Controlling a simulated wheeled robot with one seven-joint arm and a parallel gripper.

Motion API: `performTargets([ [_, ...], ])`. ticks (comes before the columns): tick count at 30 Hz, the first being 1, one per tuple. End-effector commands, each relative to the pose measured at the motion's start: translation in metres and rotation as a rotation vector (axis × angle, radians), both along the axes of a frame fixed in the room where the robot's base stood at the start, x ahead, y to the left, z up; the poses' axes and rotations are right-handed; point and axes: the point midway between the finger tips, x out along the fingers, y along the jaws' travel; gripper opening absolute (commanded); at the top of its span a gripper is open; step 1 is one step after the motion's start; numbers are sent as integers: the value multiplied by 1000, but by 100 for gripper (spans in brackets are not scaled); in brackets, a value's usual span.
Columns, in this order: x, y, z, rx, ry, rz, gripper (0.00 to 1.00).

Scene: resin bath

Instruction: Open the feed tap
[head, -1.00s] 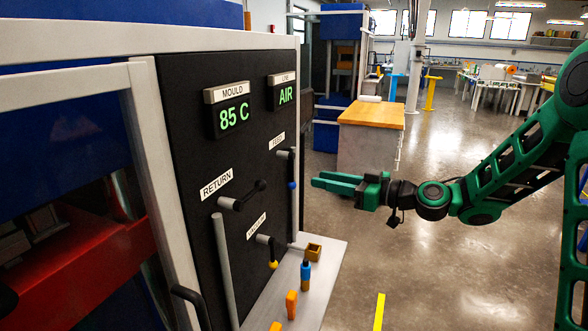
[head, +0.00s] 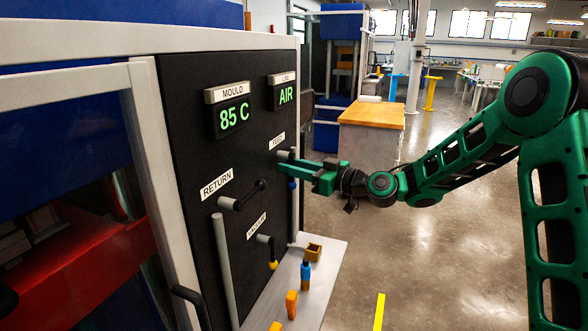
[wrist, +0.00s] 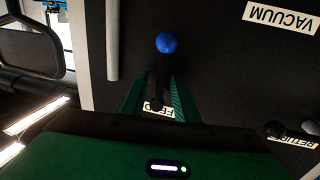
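The feed tap is a dark lever with a blue knob (head: 292,185), hanging down under the FEED label (head: 277,141) on the black panel. In the wrist view, which is upside down, the blue knob (wrist: 166,43) shows beyond my fingertips and the dark lever runs back toward the FEED label (wrist: 158,109). My gripper (head: 284,161) is at the tap's upper part in the head view and covers some of it. In the wrist view my gripper (wrist: 159,92) is open, with one green finger on each side of the lever. Contact cannot be told.
The RETURN lever (head: 250,195) and the VACUUM lever with a yellow knob (head: 272,265) are on the same panel, left of and below the feed tap. A shelf (head: 325,262) with small coloured items juts out below. The floor to the right is free.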

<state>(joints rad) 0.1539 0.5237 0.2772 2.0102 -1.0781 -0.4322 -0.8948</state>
Motion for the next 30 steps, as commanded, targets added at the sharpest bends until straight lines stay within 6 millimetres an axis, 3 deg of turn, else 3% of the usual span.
performTargets([
  [8,1,1,0,1,1,0,28],
  [12,1,1,0,1,1,0,0],
  [30,0,1,0,0,1,0,0],
])
